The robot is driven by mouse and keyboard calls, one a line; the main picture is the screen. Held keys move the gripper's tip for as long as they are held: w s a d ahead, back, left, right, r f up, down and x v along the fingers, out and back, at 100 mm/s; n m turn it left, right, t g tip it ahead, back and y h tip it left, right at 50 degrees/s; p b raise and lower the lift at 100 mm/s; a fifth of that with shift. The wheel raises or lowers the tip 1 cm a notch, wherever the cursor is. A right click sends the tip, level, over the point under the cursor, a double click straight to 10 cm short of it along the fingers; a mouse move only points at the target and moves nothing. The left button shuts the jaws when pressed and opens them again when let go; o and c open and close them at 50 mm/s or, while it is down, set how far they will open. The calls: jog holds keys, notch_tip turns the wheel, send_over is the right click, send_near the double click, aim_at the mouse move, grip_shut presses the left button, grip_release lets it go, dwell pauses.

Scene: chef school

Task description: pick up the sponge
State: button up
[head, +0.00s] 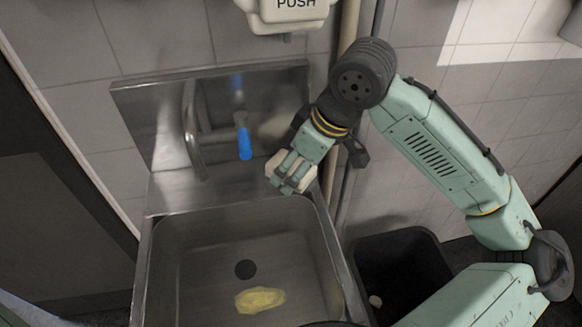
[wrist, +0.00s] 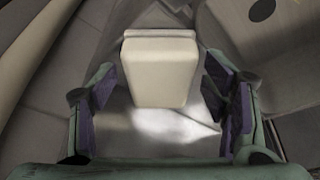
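A cream block with rounded edges, which looks like the sponge (head: 279,170), is at the back right corner of the sink, partly hidden by my gripper (head: 291,175). In the wrist view, the sponge (wrist: 160,70) lies between the two fingers of my gripper (wrist: 160,98). The fingers are spread, with a gap on each side of the sponge. I cannot tell whether its lower side touches the sink rim.
A tap with a blue lever (head: 244,142) stands left of my gripper. A dispenser (head: 287,14) hangs above; a dark bin (head: 400,270) stands right.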

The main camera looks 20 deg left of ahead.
jog(key=c, duration=1)
jog(key=shift+r, duration=0.15)
jog(key=shift+c, duration=0.2)
jog(key=shift+r, duration=0.7)
jog(key=shift+s+d+r+b, duration=0.1)
jog(key=shift+s+r+b, duration=0.15)
jog(key=shift+r, duration=0.25)
jog(key=shift+s+r+b, duration=0.1)
jog(key=shift+r+b, duration=0.15)
jog(key=shift+r, duration=0.2)
jog(key=s+d+b, duration=0.1)
jog(key=s, duration=0.6)
jog(key=s+d+r+b, duration=0.1)
jog(key=s+d, duration=0.1)
jog(key=s, duration=0.6)
jog(key=shift+d+r, duration=0.25)
jog(key=shift+w, duration=0.1)
